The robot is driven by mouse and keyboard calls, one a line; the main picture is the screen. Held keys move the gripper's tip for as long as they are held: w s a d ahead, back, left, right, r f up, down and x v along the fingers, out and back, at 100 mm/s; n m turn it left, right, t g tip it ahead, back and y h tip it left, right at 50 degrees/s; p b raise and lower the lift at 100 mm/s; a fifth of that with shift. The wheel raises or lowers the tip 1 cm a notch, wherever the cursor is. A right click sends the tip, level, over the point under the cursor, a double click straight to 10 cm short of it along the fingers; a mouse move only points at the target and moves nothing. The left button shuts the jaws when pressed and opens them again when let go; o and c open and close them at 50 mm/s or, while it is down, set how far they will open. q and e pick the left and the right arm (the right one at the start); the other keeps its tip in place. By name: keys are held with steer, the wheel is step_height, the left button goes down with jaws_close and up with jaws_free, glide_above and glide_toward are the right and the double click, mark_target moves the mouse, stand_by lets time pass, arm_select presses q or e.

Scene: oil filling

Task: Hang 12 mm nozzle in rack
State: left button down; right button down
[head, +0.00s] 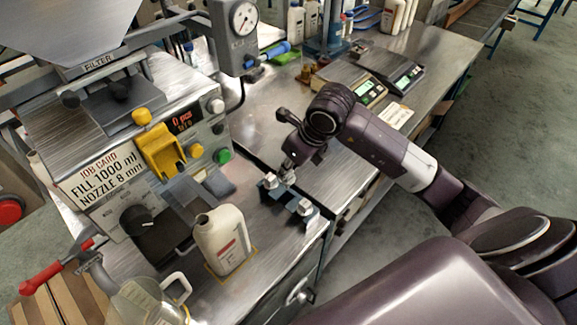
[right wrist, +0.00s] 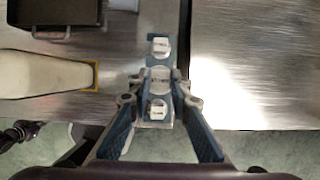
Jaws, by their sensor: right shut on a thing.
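A small blue rack (head: 274,193) stands at the front edge of the steel bench. Metal nozzles with pale labelled tops sit at its ends, one at the left (head: 270,180) and one at the right (head: 304,207). My right gripper (head: 289,172) points down over the middle of the rack, shut on a metal nozzle (right wrist: 160,76). In the right wrist view this nozzle lies in line between the two others. Whether it is seated in its slot or just above it, I cannot tell. Its size marking is too blurred to read. My left gripper is out of view.
A white bottle (head: 222,241) stands left of the rack, by the filling machine (head: 100,165). Its job card (head: 101,183) reads "FILL 1000 ml NOZZLE 8 mm". A clear jug (head: 150,300) is at lower left.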

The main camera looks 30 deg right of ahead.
mark_target(288, 187)
steer(key=shift+f+b, duration=0.95)
steer(key=shift+f, duration=0.85)
steer(key=shift+f+b, duration=2.15)
steer(key=shift+f, duration=0.1)
steer(key=c, duration=1.7)
jaws_free()
steer(key=v, duration=1.2)
steer(key=shift+d, duration=0.1)
